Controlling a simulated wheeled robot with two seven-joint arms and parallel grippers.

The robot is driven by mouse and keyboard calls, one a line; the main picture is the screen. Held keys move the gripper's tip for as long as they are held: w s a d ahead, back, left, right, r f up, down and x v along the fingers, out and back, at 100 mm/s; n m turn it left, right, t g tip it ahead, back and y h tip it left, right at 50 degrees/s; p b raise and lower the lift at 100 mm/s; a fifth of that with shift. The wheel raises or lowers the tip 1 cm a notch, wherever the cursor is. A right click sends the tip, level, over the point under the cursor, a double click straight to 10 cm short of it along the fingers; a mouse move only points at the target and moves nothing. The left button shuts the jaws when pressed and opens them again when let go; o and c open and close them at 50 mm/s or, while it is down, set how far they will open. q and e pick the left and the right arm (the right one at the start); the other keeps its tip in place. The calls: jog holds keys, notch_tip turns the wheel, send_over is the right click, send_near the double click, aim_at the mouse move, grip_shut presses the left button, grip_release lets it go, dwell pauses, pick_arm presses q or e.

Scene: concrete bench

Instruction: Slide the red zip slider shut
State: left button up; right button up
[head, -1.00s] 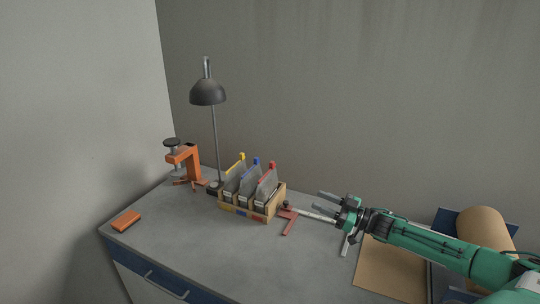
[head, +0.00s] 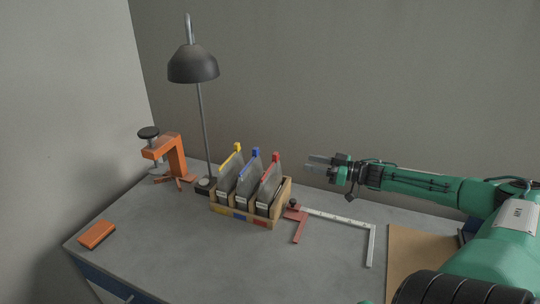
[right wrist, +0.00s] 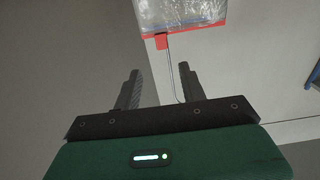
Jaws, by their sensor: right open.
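The red zip slider (head: 276,157) is at the top of the right-hand clear bag (head: 270,185), at the upper end of its sloping red strip. In the right wrist view the red slider (right wrist: 162,42) sits near the left end of the red strip (right wrist: 195,32), beyond my fingertips. My right gripper (head: 318,164) is open and empty, to the right of the slider at about its height in the picture, with a gap between. Its two fingers (right wrist: 160,80) are spread in the right wrist view and touch nothing. My left gripper is not in view.
A wooden box (head: 240,217) holds the bags, including ones with yellow (head: 237,147) and blue (head: 255,152) sliders. A lamp (head: 193,66) stands behind. An orange clamp (head: 170,154), an orange block (head: 97,234) and a red-and-silver measuring tool (head: 335,217) are on the bench.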

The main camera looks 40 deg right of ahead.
jog(key=b, duration=0.4)
send_near(275, 153)
jog(key=shift+w, duration=0.85)
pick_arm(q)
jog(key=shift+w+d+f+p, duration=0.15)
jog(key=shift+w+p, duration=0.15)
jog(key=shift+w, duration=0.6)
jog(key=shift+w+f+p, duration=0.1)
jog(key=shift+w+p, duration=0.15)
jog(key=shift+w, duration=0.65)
pick_arm(e)
jog(key=shift+a+f+x, duration=0.15)
jog(key=shift+x, duration=1.95)
jog(key=shift+a+f+x, duration=0.15)
jog(key=shift+x, duration=1.95)
jog(key=shift+s, duration=0.15)
